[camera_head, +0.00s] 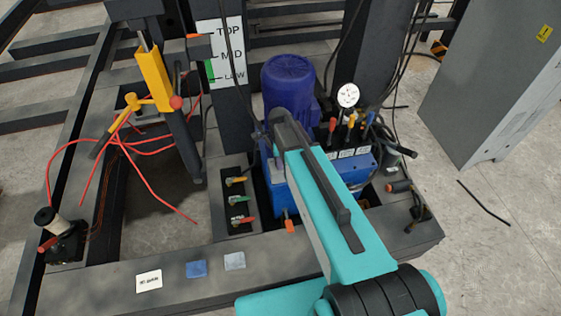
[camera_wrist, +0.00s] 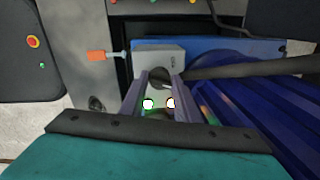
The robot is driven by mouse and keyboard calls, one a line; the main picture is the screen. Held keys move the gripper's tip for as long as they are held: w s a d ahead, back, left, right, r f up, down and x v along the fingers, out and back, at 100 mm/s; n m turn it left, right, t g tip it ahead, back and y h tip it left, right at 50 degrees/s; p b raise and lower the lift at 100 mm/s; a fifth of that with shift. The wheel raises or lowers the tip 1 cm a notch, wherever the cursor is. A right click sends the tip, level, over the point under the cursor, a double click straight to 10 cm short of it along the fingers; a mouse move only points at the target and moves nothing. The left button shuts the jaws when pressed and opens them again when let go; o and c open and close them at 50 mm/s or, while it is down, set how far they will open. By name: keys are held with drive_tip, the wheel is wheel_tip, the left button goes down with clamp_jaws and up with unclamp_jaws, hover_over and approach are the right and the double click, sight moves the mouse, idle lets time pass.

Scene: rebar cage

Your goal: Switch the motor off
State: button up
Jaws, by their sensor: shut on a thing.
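The blue motor (camera_head: 288,80) stands upright on the blue power unit (camera_head: 350,168); its ribbed side fills the right of the wrist view (camera_wrist: 235,105). A light grey switch box (camera_wrist: 160,54) sits beside it, with a dark round knob (camera_wrist: 158,75) on its face. My gripper (camera_wrist: 161,80) is at this box, its two fingers shut on the knob from either side. The knob's exact position and markings are mostly hidden by the fingers. In the head view my teal arm reaches up to the motor's base and hides the switch box.
A pressure gauge (camera_head: 348,95) and coloured levers (camera_head: 345,127) stand right of the motor. Valves with coloured handles (camera_head: 238,201) lie left of the unit. A yellow tool (camera_head: 153,77) with red hoses stands further left. A dark bar (camera_wrist: 250,67) crosses the wrist view close to my right finger.

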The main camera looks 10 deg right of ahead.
drive_tip(key=n+b, duration=0.2)
drive_tip(key=n, duration=0.4)
drive_tip(key=shift+s+f+n+y, duration=0.1)
drive_tip(key=shift+f+n+y, duration=0.05)
drive_tip(key=shift+n+y, duration=0.2)
drive_tip(key=n+b, duration=0.1)
drive_tip(key=n, duration=0.5)
drive_tip(key=shift+n, duration=0.25)
drive_tip(key=o, duration=1)
drive_tip(key=shift+d, duration=0.1)
drive_tip(key=shift+r, duration=0.3)
drive_tip(key=shift+r, duration=0.45)
drive_tip(key=shift+s+d+r+b, duration=0.15)
drive_tip(key=shift+r+b, duration=0.3)
drive_tip(key=shift+r, duration=2.7)
drive_tip(key=shift+d+r+b, duration=0.2)
drive_tip(key=shift+r+b, duration=0.2)
drive_tip(key=shift+r, duration=2.7)
